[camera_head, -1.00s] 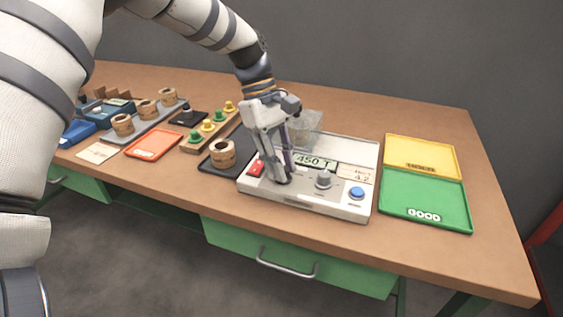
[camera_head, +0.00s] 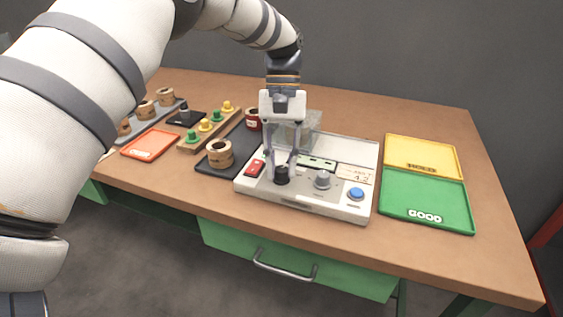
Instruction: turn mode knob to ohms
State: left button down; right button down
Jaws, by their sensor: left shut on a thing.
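The light grey meter (camera_head: 340,208) stands near the front of the bench. On its panel are a black knob (camera_head: 281,176), a grey knob (camera_head: 322,179), a red switch (camera_head: 255,168) and a blue button (camera_head: 356,194). My left gripper (camera_head: 281,171) points down over the panel, its fingers on either side of the black knob and shut on it. The knob's pointer and any mode marks are hidden or too small to read. The green display (camera_head: 316,162) is partly covered by a finger. My right gripper is not in view.
Right of the meter lie a yellow tray (camera_head: 422,148) and a green tray (camera_head: 428,186), both empty. To the left are a dark mat (camera_head: 212,168) with a tan coil (camera_head: 220,153), a block of coloured pegs (camera_head: 209,129) and an orange tray (camera_head: 150,144). A clear box (camera_head: 306,124) stands behind my gripper.

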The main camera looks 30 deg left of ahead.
pick_arm(q)
jog(key=shift+f+m+y, duration=0.1)
jog(key=shift+m+y, duration=0.3)
jog(key=shift+m, duration=0.6)
jog(key=c, duration=1.4)
grip_release()
jog(key=d+v, duration=0.1)
jog(key=v, duration=0.6)
jog(key=shift+w+a+r, duration=0.2)
jog(key=shift+a+r, duration=0.05)
jog(key=shift+a, duration=0.2)
